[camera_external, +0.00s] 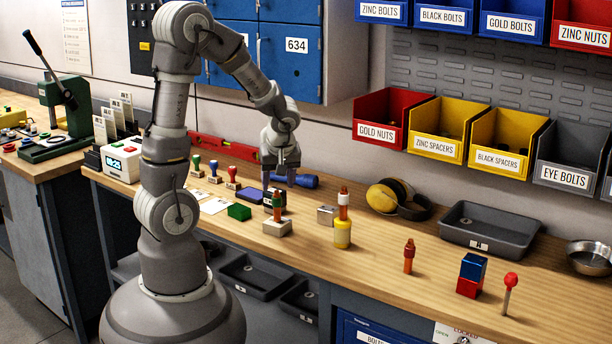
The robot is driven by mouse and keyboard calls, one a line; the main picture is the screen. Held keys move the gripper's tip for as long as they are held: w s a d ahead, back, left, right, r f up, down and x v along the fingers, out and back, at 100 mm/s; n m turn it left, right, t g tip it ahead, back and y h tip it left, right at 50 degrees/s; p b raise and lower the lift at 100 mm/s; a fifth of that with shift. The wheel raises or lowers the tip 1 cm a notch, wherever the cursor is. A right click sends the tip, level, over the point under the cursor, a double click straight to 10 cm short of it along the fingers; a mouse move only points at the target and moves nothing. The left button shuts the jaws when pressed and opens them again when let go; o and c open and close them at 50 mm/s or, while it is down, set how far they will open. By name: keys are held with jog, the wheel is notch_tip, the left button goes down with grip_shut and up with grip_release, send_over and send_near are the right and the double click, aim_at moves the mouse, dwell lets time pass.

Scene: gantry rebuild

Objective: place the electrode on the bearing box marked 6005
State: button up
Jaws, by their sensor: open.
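My gripper (280,183) is open above the workbench, pointing down, just above and behind a small orange-and-green upright piece (277,207) standing on a pale block (277,228). I cannot tell whether anything is between its fingers. I cannot tell for sure which thing is the electrode; a similar orange-brown upright piece (409,256) stands alone on the bench, and another (343,202) stands on a yellow jar (342,236). A blue box (473,266) sits on a red box (468,288) at the right; no 6005 marking is readable on any box.
A green block (239,212), stamps (232,176) and a blue flashlight (303,181) lie around my gripper. Ear defenders (411,207), a grey tray (488,231) and a red-topped stick (509,290) stand to the right.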

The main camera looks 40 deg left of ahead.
jog(key=v, duration=0.3)
jog(key=shift+s+d+r+p, duration=0.1)
jog(key=shift+r+p, duration=0.25)
